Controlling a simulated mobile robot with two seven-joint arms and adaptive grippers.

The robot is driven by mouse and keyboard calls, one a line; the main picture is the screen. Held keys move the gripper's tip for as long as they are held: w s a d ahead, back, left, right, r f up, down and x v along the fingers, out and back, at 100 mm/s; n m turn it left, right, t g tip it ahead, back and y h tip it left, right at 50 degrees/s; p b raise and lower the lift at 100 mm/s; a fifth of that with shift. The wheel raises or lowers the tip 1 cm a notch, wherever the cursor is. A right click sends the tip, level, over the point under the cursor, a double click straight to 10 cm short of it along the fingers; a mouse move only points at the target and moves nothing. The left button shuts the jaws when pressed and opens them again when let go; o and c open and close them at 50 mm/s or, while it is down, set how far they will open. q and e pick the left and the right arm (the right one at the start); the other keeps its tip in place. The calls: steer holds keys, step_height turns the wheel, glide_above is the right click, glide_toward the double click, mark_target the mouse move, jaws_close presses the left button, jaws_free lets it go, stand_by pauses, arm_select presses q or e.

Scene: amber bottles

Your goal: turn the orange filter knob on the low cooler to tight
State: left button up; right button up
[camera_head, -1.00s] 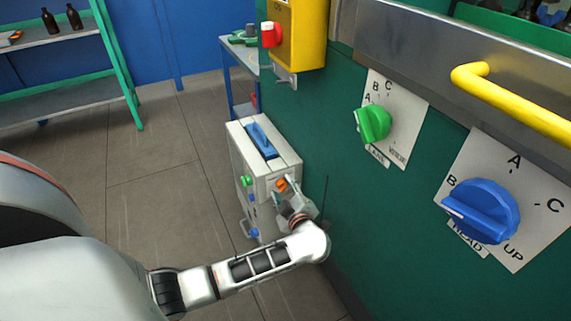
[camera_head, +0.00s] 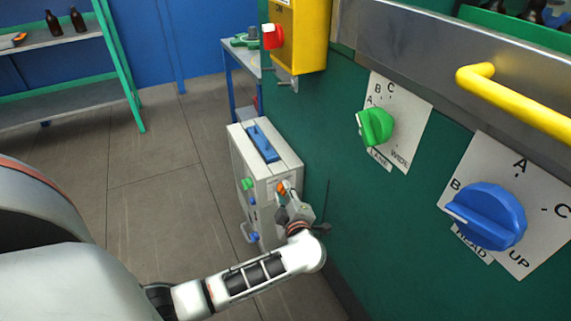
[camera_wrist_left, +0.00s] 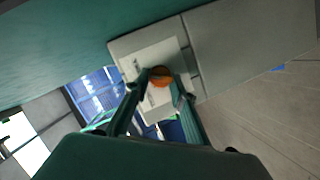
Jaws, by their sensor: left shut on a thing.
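The low cooler (camera_head: 268,178) is a pale grey box on the floor against the green machine wall. Its orange filter knob (camera_head: 282,187) is on the front face near the upper right, partly hidden by my left gripper (camera_head: 284,198). In the left wrist view the orange knob (camera_wrist_left: 160,76) sits on a light label plate between the fingertips of my left gripper (camera_wrist_left: 160,80), which is shut on it. The label's markings are too small and blurred to read. My right gripper is not in view.
A green knob (camera_head: 248,184) and a blue knob (camera_head: 253,237) are left of the orange one. On the machine wall are a large green dial (camera_head: 376,127), a blue dial (camera_head: 485,217) and a yellow rail (camera_head: 515,100). Open floor (camera_head: 150,200) lies left of the cooler.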

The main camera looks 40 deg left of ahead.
arm_select(q)
steer(key=shift+s+f+n+t+b, duration=0.15)
steer(key=shift+f+n+t+b, duration=0.2)
steer(key=shift+n, duration=0.35)
steer(key=shift+s+f+n+t+b, duration=0.15)
steer(key=shift+n+t+b, duration=0.4)
steer(key=shift+n, duration=0.55)
steer(key=shift+f+n+b, duration=0.1)
steer(key=shift+n+b, duration=0.2)
steer(key=shift+n, duration=0.1)
steer(key=n+b, duration=0.1)
steer(key=n, duration=0.1)
steer(key=n+t+y+b, duration=0.1)
steer(key=n, duration=0.1)
steer(key=n+b, duration=0.2)
steer(key=shift+f+t+y, duration=0.25)
steer(key=shift+t+y, duration=0.05)
steer(key=shift+y, duration=0.1)
steer(key=shift+w+r+n+y+b, duration=0.15)
steer(key=shift+n+y+b, duration=0.3)
steer(key=shift+n, duration=0.65)
steer(key=shift+w+n+y, duration=0.1)
steer(key=shift+n+y, duration=0.15)
steer(key=shift+n, duration=0.75)
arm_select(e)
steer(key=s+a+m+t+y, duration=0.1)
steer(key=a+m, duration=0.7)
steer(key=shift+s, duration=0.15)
arm_select(q)
steer(key=o, duration=1.1)
